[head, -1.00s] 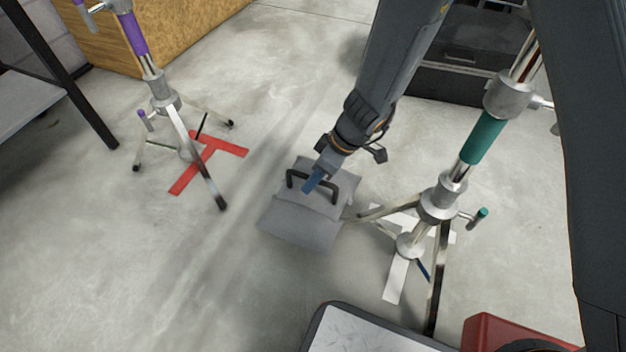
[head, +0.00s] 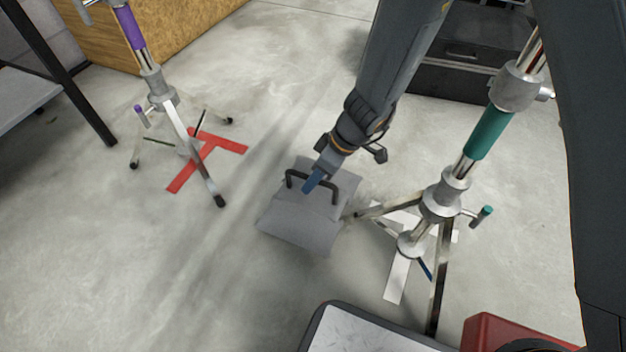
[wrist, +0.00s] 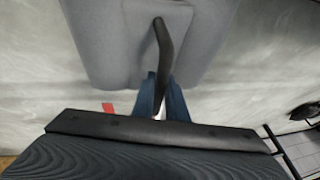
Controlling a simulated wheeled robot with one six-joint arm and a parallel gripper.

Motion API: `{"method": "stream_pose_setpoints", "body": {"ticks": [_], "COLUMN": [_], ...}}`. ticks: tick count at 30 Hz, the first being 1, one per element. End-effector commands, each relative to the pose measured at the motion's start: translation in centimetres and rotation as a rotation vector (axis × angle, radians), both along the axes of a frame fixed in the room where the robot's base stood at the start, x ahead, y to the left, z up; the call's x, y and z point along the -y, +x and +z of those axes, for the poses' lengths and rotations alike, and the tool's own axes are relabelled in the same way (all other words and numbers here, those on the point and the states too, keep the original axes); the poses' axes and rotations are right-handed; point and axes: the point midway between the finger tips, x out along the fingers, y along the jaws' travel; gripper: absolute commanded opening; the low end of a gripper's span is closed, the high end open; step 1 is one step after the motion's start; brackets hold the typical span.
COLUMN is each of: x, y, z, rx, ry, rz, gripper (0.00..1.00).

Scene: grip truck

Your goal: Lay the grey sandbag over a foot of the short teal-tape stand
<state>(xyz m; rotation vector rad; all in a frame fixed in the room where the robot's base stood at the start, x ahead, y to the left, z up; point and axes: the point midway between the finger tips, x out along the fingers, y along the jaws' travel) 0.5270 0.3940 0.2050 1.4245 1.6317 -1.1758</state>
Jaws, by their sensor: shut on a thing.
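The grey sandbag (head: 305,218) is in the middle of the head view, with a dark handle (head: 333,191) on top. My gripper (head: 312,184) is shut on this handle. The wrist view shows the handle between the blue fingertips (wrist: 162,105), with the grey bag (wrist: 105,40) beyond it. The teal-tape stand (head: 486,133) is right of the bag. One of its feet (head: 375,210) reaches left toward the bag's right edge. I cannot tell whether the bag touches that foot or the floor.
A purple-tape stand (head: 132,28) stands at the left by a red floor mark (head: 232,147). White tape (head: 397,280) lies under the teal stand. A red box (head: 500,333) is at the bottom right. Open concrete floor lies left of the bag.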

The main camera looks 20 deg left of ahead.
Motion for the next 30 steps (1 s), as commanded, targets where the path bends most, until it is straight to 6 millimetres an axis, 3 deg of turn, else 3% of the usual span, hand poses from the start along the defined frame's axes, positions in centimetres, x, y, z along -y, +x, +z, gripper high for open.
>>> {"method": "stream_pose_setpoints", "body": {"ticks": [30], "x": [-0.1], "y": [0.1], "z": [-1.4], "rx": [0.003], "ry": [0.004], "rz": [0.000], "gripper": [0.00]}}
